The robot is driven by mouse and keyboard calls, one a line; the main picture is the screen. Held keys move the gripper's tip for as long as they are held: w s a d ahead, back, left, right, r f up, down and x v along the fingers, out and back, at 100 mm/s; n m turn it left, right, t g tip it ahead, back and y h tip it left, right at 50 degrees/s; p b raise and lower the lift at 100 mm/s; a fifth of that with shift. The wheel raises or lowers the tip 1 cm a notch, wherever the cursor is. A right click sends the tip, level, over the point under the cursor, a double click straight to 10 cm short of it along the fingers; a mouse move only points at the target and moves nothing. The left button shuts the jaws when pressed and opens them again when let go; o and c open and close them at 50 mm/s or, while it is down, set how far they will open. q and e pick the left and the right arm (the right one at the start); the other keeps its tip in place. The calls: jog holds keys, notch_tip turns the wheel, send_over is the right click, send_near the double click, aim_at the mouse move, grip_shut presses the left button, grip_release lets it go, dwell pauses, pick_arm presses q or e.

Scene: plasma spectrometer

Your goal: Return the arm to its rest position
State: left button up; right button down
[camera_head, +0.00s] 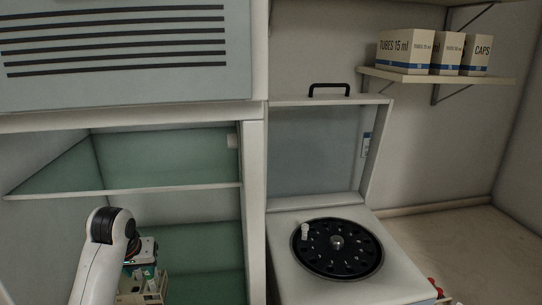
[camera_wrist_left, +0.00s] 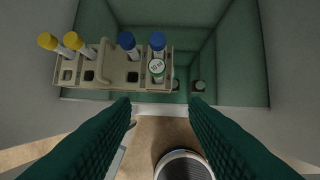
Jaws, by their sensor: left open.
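My left arm (camera_head: 97,262) comes in from the lower left of the head view, in front of the cabinet. In the left wrist view my left gripper (camera_wrist_left: 160,108) is open, its two dark green textured fingers wide apart with nothing between them. A beige tube rack (camera_wrist_left: 116,77) stands beyond the fingertips, apart from them. The rack also shows partly behind my arm in the head view (camera_head: 154,297). My right gripper is not in view.
The green-walled cabinet (camera_head: 165,158) has a shelf edge across it. To its right stands a machine with a raised lid (camera_head: 315,150) and black rotor (camera_head: 337,262) holding one white-capped tube (camera_head: 305,231). Boxes (camera_head: 405,50) sit on a wall shelf. The right counter (camera_head: 460,250) is mostly clear.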

pick_arm(q)
jog(key=s+d+f+m, duration=0.3)
jog(key=s+d+f, duration=0.4)
jog(key=s+f, duration=0.55)
jog(key=s+d+f+m+h, duration=0.15)
jog(key=s+d, duration=0.25)
jog(key=s, duration=0.5)
jog(key=s+d+f+m, duration=0.15)
jog(key=s+d, duration=0.25)
jog(key=s, duration=0.4)
notch_tip(320, 180, down, 35)
jog(key=s+g+b, duration=0.2)
jog(key=b, duration=0.5)
jog(key=s+a+f+b, duration=0.1)
jog(key=s+f+b, duration=0.1)
jog(key=s+f, duration=0.6)
jog(key=s+a+f+g+b, duration=0.1)
jog(key=s+a+f+b, duration=0.1)
jog(key=s+f, duration=0.6)
notch_tip(320, 180, down, 5)
jog(key=shift+a+r+b, duration=0.15)
jog(key=shift+r+b, duration=0.05)
jog(key=shift+b, duration=0.55)
